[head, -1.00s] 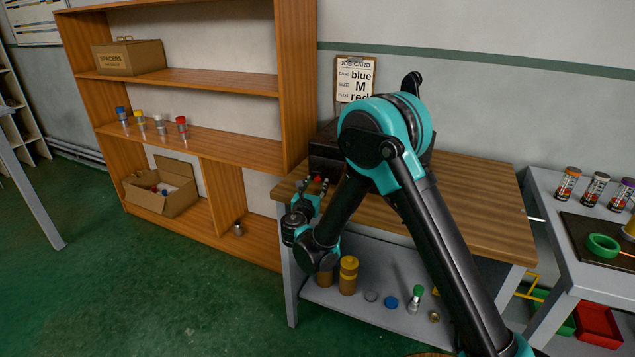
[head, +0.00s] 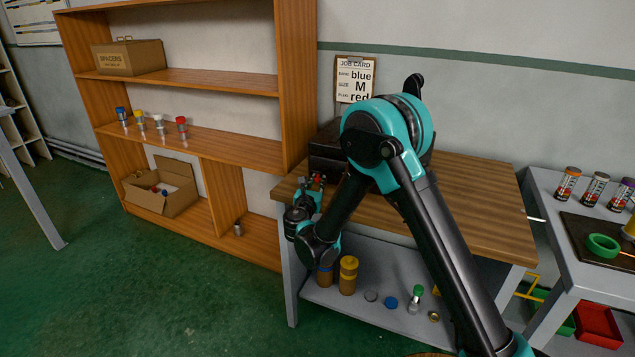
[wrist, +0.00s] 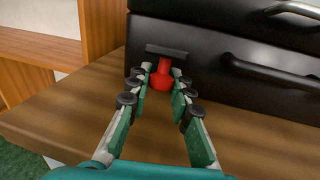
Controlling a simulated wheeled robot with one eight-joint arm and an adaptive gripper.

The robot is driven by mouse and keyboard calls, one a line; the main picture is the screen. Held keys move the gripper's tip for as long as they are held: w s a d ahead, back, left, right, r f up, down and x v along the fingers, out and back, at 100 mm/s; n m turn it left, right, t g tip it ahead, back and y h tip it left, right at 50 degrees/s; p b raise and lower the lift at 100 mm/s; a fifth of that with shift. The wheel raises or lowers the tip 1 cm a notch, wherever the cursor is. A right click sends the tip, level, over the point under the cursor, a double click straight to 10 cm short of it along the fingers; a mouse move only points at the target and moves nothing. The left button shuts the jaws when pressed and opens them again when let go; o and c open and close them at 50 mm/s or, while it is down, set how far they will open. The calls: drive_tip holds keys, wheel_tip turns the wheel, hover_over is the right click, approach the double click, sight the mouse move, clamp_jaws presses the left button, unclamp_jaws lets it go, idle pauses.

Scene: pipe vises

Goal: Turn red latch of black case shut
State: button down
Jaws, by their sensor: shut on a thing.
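The black case (head: 326,150) stands on the wooden bench top at its left end, partly hidden behind my arm in the head view. In the wrist view the case (wrist: 225,50) fills the upper right, its dark front facing me. The red latch (wrist: 161,75) sits low on that front, below a small dark plate, its rounded end pointing down. My gripper (wrist: 162,80) has a fingertip on each side of the latch and is shut on it. In the head view my gripper (head: 316,184) is small at the case's front, and the latch is barely visible between the fingers.
The wooden bench top (head: 480,205) is clear to the right. A tall wooden shelf (head: 295,90) stands close on the left. A job card (head: 355,80) hangs behind.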

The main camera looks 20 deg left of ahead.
sight(318, 171)
drive_tip(key=shift+s+r, duration=0.1)
drive_tip(key=shift+r, duration=0.05)
drive_tip(key=r+g, duration=0.1)
drive_tip(key=g, duration=0.2)
drive_tip(key=shift+s+r+m+g, duration=0.1)
drive_tip(key=shift+r+m+g, duration=0.2)
drive_tip(key=shift+r+g, duration=0.1)
drive_tip(key=r+g, duration=0.2)
drive_tip(key=g, duration=0.1)
drive_tip(key=shift+w, duration=0.2)
drive_tip(key=g, duration=0.1)
drive_tip(key=r+g, duration=0.1)
drive_tip(key=w+g, duration=0.1)
drive_tip(key=g, duration=0.1)
drive_tip(key=shift+d+r+m, duration=0.1)
drive_tip(key=shift+r+m, duration=0.2)
drive_tip(key=shift+m, duration=0.1)
drive_tip(key=shift+w+r+g, duration=0.35)
drive_tip(key=shift+g, duration=0.65)
drive_tip(key=shift+w+r+g, duration=0.3)
drive_tip(key=shift+r+g, duration=0.05)
drive_tip(key=shift+g, duration=0.65)
drive_tip(key=c, duration=1.3)
unclamp_jaws()
